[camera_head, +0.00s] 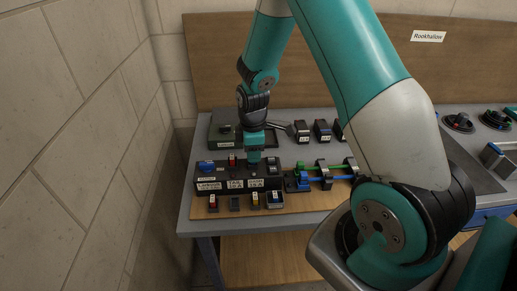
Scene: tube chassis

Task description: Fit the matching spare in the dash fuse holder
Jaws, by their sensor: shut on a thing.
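The dash fuse holder looks to be the long black block (203,184) at the bench's left front, with several white labels on its front face. A blue piece (206,165) sits on its left part and a red-topped piece (232,160) near its middle. In front lie small spares: a red-and-white one (212,201), a dark one (235,203), a yellow-and-white one (254,199) and a blue one (275,199). My gripper (254,157) points down over the block, right of the red-topped piece. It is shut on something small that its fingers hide.
Green and blue tubes (327,174) in black clamps lie right of the block. A dark green case (222,128) stands behind it. Several black boxes (301,130) stand at the back. A stone wall (75,120) is close on the left.

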